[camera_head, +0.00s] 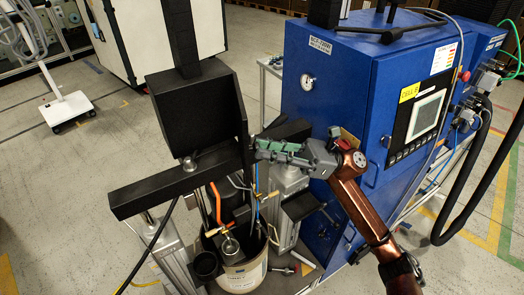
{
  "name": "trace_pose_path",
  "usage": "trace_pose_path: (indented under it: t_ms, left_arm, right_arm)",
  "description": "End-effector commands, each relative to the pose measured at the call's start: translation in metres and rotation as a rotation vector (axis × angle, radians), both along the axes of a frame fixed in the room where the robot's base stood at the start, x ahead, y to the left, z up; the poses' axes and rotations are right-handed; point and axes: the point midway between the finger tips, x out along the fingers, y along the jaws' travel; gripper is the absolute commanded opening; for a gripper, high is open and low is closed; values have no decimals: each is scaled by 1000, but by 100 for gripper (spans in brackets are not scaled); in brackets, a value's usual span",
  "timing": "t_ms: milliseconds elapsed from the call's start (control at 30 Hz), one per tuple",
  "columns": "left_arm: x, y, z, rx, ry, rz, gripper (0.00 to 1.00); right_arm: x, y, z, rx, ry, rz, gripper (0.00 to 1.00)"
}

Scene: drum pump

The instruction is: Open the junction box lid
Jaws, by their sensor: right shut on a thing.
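A black box (190,112), which I take to be the junction box, sits on the pump's frame left of centre. A thin dark panel (243,118) stands upright along its right side and looks like the lid; its hinge cannot be made out. My right gripper (262,149), with green finger parts, reaches in from the right. Its fingertips are at the lower part of this panel's edge, and it is shut on it. The exact contact is small and dark. My left gripper is not in view.
A blue cabinet (338,110) with a control screen (426,113) stands close behind my right arm. A black crossbeam (150,192) runs below the box, above an open drum (243,276) with hoses.

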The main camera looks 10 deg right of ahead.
Motion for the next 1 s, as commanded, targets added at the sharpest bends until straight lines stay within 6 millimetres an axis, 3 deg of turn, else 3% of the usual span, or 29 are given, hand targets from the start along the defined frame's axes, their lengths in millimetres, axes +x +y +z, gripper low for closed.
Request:
trace_pose_path:
  t_ms: [233, 267, 500, 800, 1000]
  left_arm:
    - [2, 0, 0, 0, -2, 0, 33]
    - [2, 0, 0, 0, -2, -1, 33]
    - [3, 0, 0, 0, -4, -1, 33]
    - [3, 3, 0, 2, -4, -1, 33]
    - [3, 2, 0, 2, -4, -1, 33]
  right_arm:
    - [1, -1, 1, 1, -2, -4, 0]
    - [1, -1, 1, 1, -2, -4, 19]
    - [1, 0, 1, 1, -1, -3, 35]
    - [0, 0, 3, 1, -2, -2, 35]
    - [0, 0, 29, 0, -7, -2, 35]
